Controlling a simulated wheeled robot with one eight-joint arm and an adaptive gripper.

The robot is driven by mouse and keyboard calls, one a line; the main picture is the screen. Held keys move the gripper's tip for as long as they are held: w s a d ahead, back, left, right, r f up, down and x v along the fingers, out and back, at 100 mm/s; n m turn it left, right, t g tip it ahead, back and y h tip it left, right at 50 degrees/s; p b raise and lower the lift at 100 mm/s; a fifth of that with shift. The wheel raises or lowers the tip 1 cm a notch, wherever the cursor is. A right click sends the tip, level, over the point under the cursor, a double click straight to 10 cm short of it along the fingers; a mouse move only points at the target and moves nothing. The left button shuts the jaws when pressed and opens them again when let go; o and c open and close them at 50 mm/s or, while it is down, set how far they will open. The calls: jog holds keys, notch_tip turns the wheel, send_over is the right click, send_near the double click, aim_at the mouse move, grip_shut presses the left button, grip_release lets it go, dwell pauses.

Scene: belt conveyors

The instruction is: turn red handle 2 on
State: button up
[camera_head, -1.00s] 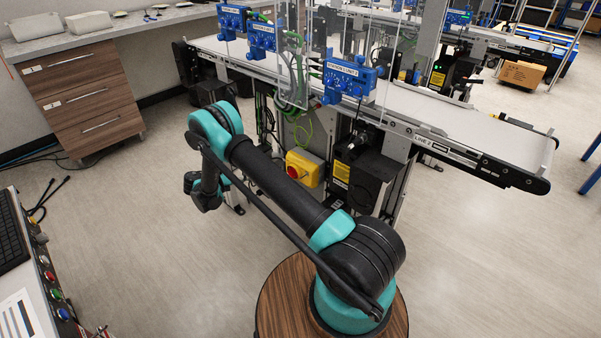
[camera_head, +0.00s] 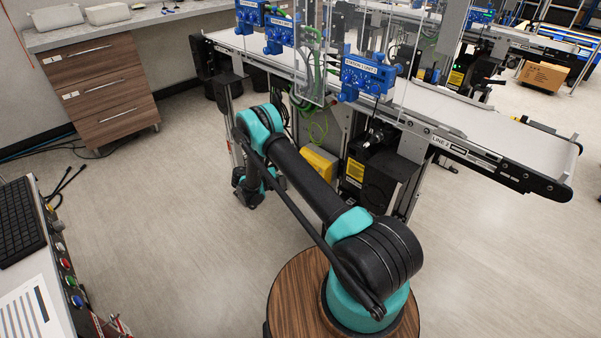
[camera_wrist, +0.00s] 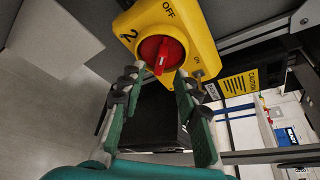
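Red handle 2 (camera_wrist: 162,56) sits on a yellow box (camera_wrist: 203,30) marked "2", "OFF" and "ON" in the wrist view. Its raised bar lines up roughly with the OFF mark; the ON mark is to its right. My gripper (camera_wrist: 160,82) is open, with one green finger on each side just below the handle. The fingertips are near the handle, and nothing is between them; I cannot tell if they touch the box. In the head view the yellow box (camera_head: 321,163) shows beside my arm, which hides the red handle.
The LINE 2 conveyor (camera_head: 470,120) runs above the box. A black unit with a yellow caution label (camera_head: 355,171) stands right of it. Blue station modules (camera_head: 365,76) line the belt. Drawers (camera_head: 108,88) stand at left, with open floor between.

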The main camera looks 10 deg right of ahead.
jog(key=shift+x, duration=2.25)
grip_shut()
